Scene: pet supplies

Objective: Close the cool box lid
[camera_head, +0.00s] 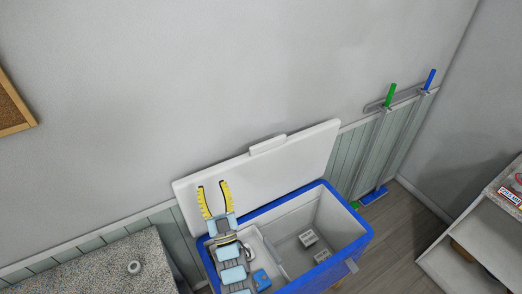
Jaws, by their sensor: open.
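The cool box (360,243) is blue with a white inside and stands at the lower middle of the head view. Its white lid (290,170) is open, tilted up at the back near the wall, with a raised handle (268,145) on its upper edge. My gripper (213,184) is open and empty, its two yellow-and-black fingers spread and pointing up the picture. It shows in front of the left part of the lid; I cannot tell whether it touches the lid. My arm hides the box's left part.
Small pale items (308,238) and a blue item (261,279) show within the box. A speckled counter (90,268) stands at left, a white shelf unit (480,235) at right. Green (390,94) and blue (430,78) handled tools hang on the wall. Some floor (405,225) is clear.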

